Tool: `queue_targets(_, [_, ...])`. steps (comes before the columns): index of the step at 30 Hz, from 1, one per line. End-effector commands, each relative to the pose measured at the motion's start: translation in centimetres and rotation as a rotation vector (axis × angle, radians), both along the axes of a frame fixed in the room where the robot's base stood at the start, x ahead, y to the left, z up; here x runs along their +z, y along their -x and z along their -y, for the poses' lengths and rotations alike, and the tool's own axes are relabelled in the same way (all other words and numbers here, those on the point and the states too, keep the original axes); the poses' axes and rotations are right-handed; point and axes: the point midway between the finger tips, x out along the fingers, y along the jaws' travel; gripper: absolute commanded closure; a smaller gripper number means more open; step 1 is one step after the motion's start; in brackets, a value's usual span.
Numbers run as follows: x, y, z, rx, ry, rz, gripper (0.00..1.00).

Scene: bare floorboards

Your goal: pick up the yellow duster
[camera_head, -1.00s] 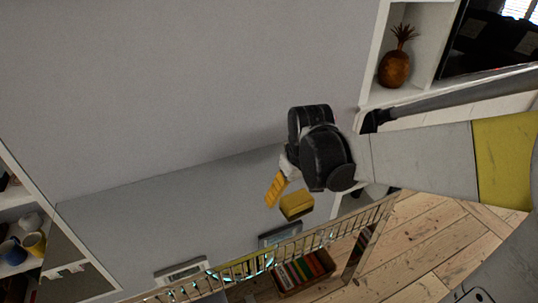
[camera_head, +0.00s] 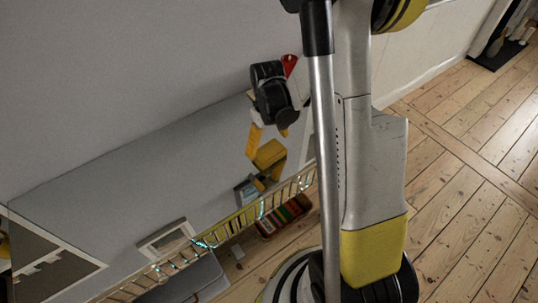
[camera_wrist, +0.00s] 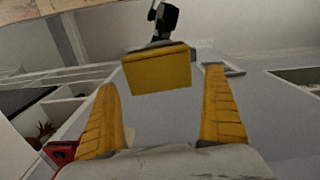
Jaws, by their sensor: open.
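The yellow duster (camera_head: 270,153) is a small yellow block beside and just past my gripper's fingers in the head view. In the wrist view the duster (camera_wrist: 158,75) is ahead, its flat yellow face toward me and between the two finger lines. A dark object shows behind its top edge; I cannot tell if it is part of it. My gripper (camera_head: 267,145) has yellow ribbed fingers and is open. The wrist view shows the fingers (camera_wrist: 162,80) wide apart with nothing held between them. The gap to the duster is hard to judge.
A long grey surface (camera_head: 130,180) lies under the duster. A light-coloured railing (camera_head: 236,222) with small lights runs along its side. A crate of books (camera_head: 283,215) stands beyond on the floorboards. A framed item (camera_head: 165,240) lies near the railing. Open floor (camera_head: 470,190) is at right.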

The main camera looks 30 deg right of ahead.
Motion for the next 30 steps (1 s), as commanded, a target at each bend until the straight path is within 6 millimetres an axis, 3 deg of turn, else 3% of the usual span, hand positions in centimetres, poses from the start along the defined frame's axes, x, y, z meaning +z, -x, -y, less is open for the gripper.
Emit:
queue_targets(8, [-4.4, 0.6, 0.2, 0.001, 0.0, 0.001, 0.0])
queue_targets(15, [-4.5, 0.6, 0.2, 0.001, 0.0, 0.001, 0.0])
queue_targets(19, [-4.5, 0.6, 0.2, 0.0, 0.0, 0.001, 0.36])
queue_targets(30, [-4.4, 0.6, 0.2, 0.0, 0.0, 0.001, 0.37])
